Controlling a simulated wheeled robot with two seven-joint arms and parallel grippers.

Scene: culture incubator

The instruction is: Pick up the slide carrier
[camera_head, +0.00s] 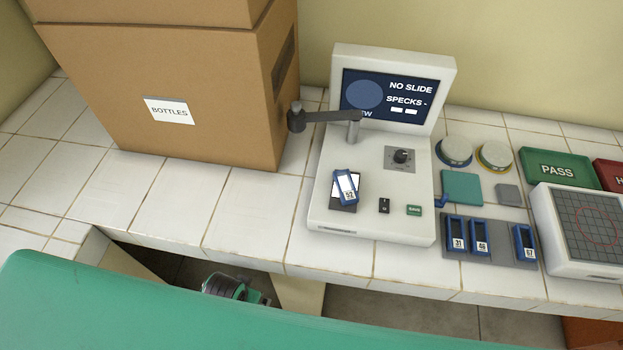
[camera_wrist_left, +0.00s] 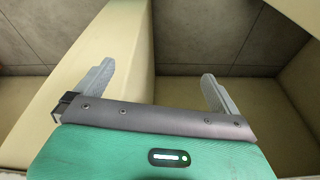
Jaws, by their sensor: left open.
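A blue slide carrier (camera_head: 345,186) with a white label reading 52 lies slightly turned over the dark square on the white reader's (camera_head: 370,225) base. Other blue slide carriers, labelled 31 (camera_head: 457,233), 46 (camera_head: 480,236) and 67 (camera_head: 524,242), sit in a grey rack (camera_head: 502,246) to the right of the reader. In the left wrist view my left gripper (camera_wrist_left: 157,92) is open, with nothing between its fingers. It points at cream panels and grey floor tiles, away from any carrier. My right gripper is not in view.
A cardboard box (camera_head: 200,90) marked BOTTLES stands at the back left. The reader's swing arm (camera_head: 330,116) is above and behind carrier 52. A green PASS tray (camera_head: 558,168) and a gridded white box (camera_head: 585,225) are at the right.

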